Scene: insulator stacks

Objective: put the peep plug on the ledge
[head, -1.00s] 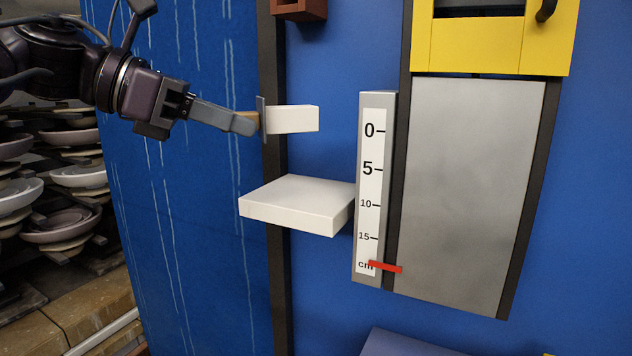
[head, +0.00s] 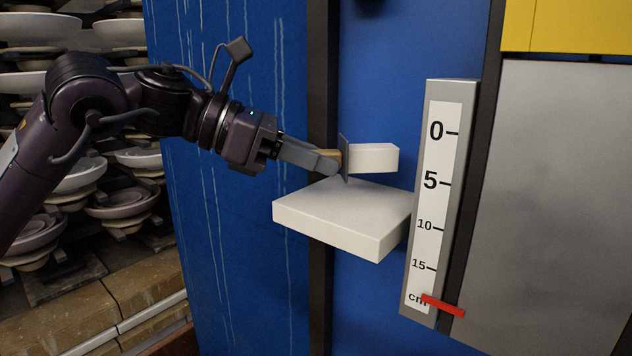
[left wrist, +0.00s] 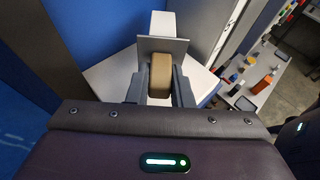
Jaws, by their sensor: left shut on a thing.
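The peep plug is a white block (head: 374,158) with a thin grey plate and a tan grip behind it. My left gripper (head: 333,162) is shut on its tan grip, and the plug points right, level, just above the white ledge (head: 310,213). Whether the plate's lower edge touches the ledge I cannot tell. In the left wrist view the tan grip (left wrist: 160,76) sits between the two fingers, with the grey plate (left wrist: 163,46) and white block beyond it. The ledge (left wrist: 110,76) shows underneath. My right gripper is not in view.
A scale marked in cm (head: 438,190) with a red pointer (head: 442,306) stands right of the ledge. A grey panel (head: 560,200) and a yellow box (head: 570,28) lie further right. Racks of pale dishes (head: 125,195) stand at the left. The ledge top looks clear.

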